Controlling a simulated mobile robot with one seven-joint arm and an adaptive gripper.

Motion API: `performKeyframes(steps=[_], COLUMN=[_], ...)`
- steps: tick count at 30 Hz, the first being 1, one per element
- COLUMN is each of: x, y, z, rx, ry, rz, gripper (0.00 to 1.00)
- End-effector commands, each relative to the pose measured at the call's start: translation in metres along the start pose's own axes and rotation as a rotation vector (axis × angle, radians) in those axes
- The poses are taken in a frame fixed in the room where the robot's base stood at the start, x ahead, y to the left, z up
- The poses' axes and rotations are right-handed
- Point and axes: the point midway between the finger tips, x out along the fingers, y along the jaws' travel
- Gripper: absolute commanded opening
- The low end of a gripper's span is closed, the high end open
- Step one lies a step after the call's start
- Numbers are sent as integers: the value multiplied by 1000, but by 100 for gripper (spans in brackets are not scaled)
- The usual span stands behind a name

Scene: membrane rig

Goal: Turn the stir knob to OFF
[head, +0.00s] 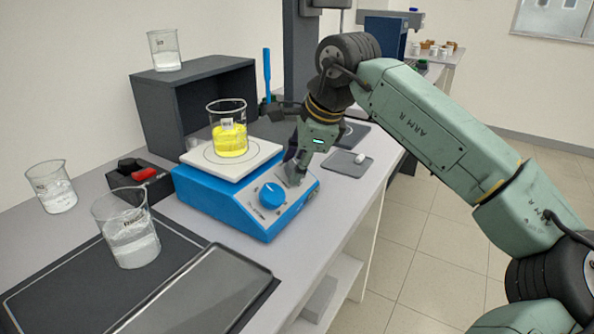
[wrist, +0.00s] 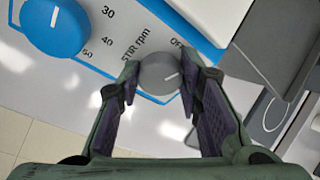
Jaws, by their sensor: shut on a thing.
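The blue stirrer hotplate (head: 235,212) stands on the bench with a beaker of yellow liquid (head: 229,138) on its white top plate. My gripper (head: 294,172) is at the right end of its front panel. In the wrist view, my gripper (wrist: 160,80) is shut on the grey stir knob (wrist: 160,76), one finger on each side. The knob's white mark points to the upper right in that view. The labels "STIR rpm" and "OFF" are printed just above it; part of the dial is hidden by my fingers. A blue knob (head: 272,195) is on the panel's left and also shows in the wrist view (wrist: 55,25).
Beakers (head: 127,233) (head: 52,187) stand at the left, near a dark mat and a metal tray (head: 205,290). A dark shelf box (head: 165,105) is behind the hotplate. A small grey tray (head: 347,168) is at the right. The floor at the right is clear.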

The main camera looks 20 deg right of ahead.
Motion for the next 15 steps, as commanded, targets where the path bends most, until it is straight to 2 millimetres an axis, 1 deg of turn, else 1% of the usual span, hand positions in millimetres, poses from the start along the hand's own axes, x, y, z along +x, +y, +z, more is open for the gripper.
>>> performKeyframes(steps=[1, 6, 15], x=[2, 2, 0], y=[1, 1, 2], z=[-1, -1, 0], rx=[-36, -155, -288], ry=[-2, -1, -1], rz=[-9, -33, -58], gripper=[5, 5, 5])
